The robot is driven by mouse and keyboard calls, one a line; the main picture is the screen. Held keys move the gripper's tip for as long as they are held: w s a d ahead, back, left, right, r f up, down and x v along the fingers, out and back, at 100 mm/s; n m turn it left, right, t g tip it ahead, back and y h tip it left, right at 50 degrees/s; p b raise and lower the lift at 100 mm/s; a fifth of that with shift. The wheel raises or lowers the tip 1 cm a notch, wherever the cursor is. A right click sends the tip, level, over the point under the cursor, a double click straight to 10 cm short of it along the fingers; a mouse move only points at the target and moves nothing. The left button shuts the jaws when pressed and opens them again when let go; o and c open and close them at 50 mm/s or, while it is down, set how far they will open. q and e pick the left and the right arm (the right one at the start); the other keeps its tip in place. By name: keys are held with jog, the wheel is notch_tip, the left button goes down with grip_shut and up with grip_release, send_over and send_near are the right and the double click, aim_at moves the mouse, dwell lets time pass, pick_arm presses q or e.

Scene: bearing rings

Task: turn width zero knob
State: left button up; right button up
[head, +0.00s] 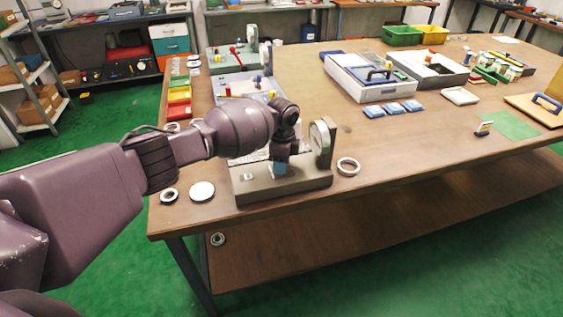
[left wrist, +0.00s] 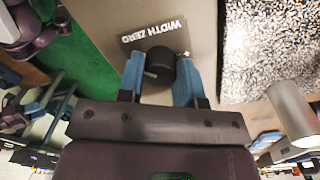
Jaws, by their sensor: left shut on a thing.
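The width zero knob (left wrist: 160,65) is black and round and shows in the left wrist view beside the white "WIDTH ZERO" label (left wrist: 152,32). My left gripper (left wrist: 160,72) has its blue fingers on both sides of the knob and is shut on it. In the head view my left gripper (head: 280,166) points down over the grey-green base of the gauge stand (head: 300,185), near the table's front edge. The knob is hidden there behind the gripper. A round dial (head: 320,143) stands upright at the base's right end. My right gripper is not in view.
A metal ring (head: 348,166) lies right of the stand. Another ring (head: 169,195) and a pale disc (head: 202,191) lie to its left. Red and yellow bins (head: 179,104) stand behind my arm. The table front to the right is mostly clear.

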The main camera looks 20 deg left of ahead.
pick_arm(q)
jog(key=shift+r+n+p, duration=0.2)
jog(key=shift+n+p, duration=0.45)
jog(key=shift+n, duration=0.45)
jog(key=n+p, duration=0.2)
jog(key=n, duration=0.2)
jog(key=shift+n, duration=0.3)
jog(key=n+p, duration=0.2)
jog(key=n, duration=0.1)
jog(key=shift+d+n, duration=0.1)
jog(key=shift+n, duration=0.2)
jog(key=n+p, duration=0.1)
jog(key=n, duration=0.1)
jog(key=shift+n+p, duration=0.3)
jog(key=shift+p, duration=0.1)
jog(key=shift+f+n+p, duration=0.1)
jog(key=shift+n+p, duration=0.4)
jog(key=shift+n, duration=1.2)
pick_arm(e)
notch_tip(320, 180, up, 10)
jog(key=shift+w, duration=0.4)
pick_arm(q)
jog(key=shift+p, duration=0.35)
jog(key=o, duration=0.9)
